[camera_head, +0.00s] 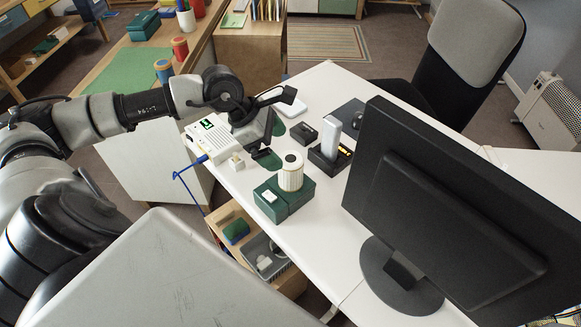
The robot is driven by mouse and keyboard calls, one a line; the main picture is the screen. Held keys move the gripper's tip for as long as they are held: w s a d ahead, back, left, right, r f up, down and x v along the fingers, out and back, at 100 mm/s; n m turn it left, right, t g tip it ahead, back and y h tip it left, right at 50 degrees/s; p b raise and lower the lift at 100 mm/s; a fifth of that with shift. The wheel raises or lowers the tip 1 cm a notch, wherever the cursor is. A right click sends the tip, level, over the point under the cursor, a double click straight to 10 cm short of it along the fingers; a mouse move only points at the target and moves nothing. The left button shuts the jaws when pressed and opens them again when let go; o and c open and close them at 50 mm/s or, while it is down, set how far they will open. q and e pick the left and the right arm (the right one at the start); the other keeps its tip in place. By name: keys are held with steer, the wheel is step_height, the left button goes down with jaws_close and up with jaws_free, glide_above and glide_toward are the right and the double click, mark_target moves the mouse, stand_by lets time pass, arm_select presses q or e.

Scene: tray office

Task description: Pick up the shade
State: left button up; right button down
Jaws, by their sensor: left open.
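The shade (291,173) looks like a small cream ribbed cylinder with a dark round opening on top. It stands upright on a dark green box (297,203) near the front edge of the white desk (312,240). My left gripper (276,125) is over the desk, up and to the left of the shade in the picture. Its two dark fingers are spread apart with nothing seen between them. The shade is apart from the fingers. My right gripper does not show.
A white device (206,138) with a green display and blue cable is beside my left gripper. A black holder (330,157) is right of the shade. A large monitor (455,205) fills the right.

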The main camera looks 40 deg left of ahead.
mark_target(290, 158)
arm_select(q)
steer(key=x, duration=0.5)
steer(key=p+x, duration=0.1)
steer(key=x, duration=0.2)
steer(key=shift+w+a, duration=0.1)
steer(key=shift+w, duration=0.2)
steer(key=c, duration=0.9)
steer(key=shift+c, duration=0.6)
steer(key=shift+r, duration=0.15)
